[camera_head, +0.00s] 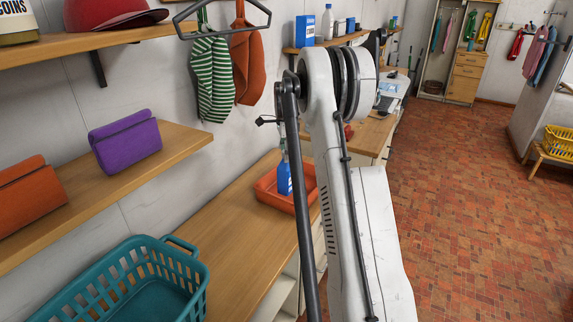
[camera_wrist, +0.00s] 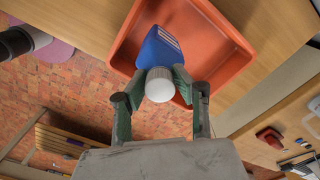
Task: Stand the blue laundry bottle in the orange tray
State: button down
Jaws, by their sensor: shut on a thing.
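The blue laundry bottle (camera_wrist: 158,52) with a white ribbed cap (camera_wrist: 160,85) is between the two fingers of my gripper (camera_wrist: 155,80) in the wrist view. My gripper is shut on it near the cap. The orange tray (camera_wrist: 222,70) lies on the wooden counter, with the bottle over its inside. In the head view the bottle (camera_head: 284,178) shows upright against the tray (camera_head: 268,191). My arm hides the tray's right part there. Whether the bottle's base touches the tray floor, I cannot tell.
A teal basket (camera_head: 130,283) stands at the counter's near end. A shelf (camera_head: 150,165) with a purple pouch (camera_head: 125,141) is on the left wall. A striped green cloth (camera_head: 211,75) hangs above. The counter (camera_head: 225,233) between basket and tray is clear.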

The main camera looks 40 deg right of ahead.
jog(key=shift+f, duration=2)
jog(key=c, duration=1.4)
grip_release()
notch_tip(320, 180, up, 12)
jog(key=shift+r+b, duration=0.15)
jog(key=shift+b, duration=0.15)
